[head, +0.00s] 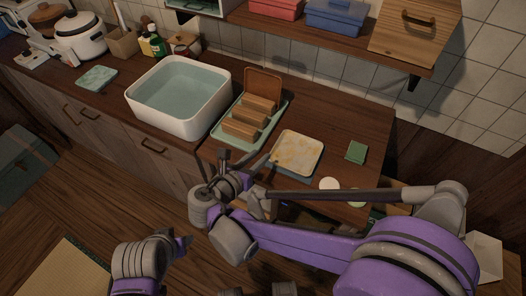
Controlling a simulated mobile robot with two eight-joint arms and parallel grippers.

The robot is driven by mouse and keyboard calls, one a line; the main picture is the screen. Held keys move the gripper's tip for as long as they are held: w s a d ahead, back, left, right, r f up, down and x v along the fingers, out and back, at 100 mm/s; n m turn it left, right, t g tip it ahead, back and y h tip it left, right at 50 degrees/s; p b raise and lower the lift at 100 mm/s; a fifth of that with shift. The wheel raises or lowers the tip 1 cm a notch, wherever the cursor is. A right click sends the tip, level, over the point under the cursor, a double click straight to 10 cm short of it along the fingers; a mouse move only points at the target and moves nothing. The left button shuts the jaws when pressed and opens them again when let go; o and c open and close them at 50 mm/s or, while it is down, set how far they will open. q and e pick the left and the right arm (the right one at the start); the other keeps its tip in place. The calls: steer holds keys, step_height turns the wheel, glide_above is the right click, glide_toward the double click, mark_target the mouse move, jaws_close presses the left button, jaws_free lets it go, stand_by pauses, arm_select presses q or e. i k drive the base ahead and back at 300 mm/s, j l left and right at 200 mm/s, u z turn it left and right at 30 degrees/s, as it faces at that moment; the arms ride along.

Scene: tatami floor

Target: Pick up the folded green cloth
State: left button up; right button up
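A small, flat, dark green folded piece (356,151) lies on the right part of the wooden counter, near the wall. A paler green patterned folded cloth (96,77) lies on the counter at the left, beside the white basin. My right gripper (228,163) is at the front edge of the counter, in front of the tray of wooden blocks. Its dark fingers look spread and empty, apart from both green pieces. My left gripper (184,242) is low over the floor in front of the cabinets; its finger opening is not clear.
A white basin of water (132,99) stands mid-counter. A pale green tray (276,122) holds wooden blocks. A cream patterned board or cloth (297,153) lies right of it. A white round thing (329,184) is near the front edge. A shelf (340,47) overhangs at the back.

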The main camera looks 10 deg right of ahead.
mark_target(356, 152)
steer(key=z, duration=1.3)
